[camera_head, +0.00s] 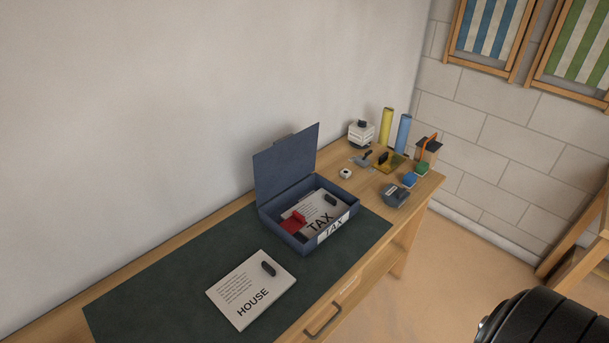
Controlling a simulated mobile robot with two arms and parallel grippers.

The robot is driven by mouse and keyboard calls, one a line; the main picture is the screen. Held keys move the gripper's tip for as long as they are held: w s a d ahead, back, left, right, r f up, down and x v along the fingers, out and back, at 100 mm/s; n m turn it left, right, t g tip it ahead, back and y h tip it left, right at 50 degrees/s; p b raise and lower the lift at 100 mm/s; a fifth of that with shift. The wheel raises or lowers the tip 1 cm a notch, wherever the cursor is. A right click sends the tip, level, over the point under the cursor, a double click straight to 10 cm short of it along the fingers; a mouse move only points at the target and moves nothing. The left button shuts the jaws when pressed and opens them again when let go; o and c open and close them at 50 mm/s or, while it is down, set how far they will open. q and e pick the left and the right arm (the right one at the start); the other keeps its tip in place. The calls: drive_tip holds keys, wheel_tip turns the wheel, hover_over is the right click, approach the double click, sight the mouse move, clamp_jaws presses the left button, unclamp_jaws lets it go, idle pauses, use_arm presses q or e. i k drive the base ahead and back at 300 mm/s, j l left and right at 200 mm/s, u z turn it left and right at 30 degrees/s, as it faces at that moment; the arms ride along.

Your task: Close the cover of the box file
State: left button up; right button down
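The dark blue box file (269,225) stands on a dark green mat on the wooden desk. Its cover (287,168) is open and stands up steeply along the back left side, near the wall. Inside lie a white TAX document (325,206) with a black clip or handle-like piece on it, and a red object (293,222). A TAX label (333,229) is on the front of the box. Neither gripper shows in the head view. A black rounded part at the bottom right seems to be mine.
A white HOUSE document (240,287) with a black piece on top lies on the mat (150,300) in front of the box. Yellow and blue rolls (386,127), a dark tape dispenser (395,195) and small items crowd the desk's far end. A drawer handle (323,320) sticks out in front.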

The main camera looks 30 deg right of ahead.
sight(292, 157)
drive_tip(key=z, duration=1)
drive_tip(key=i+l, duration=0.1)
drive_tip(key=l, duration=0.15)
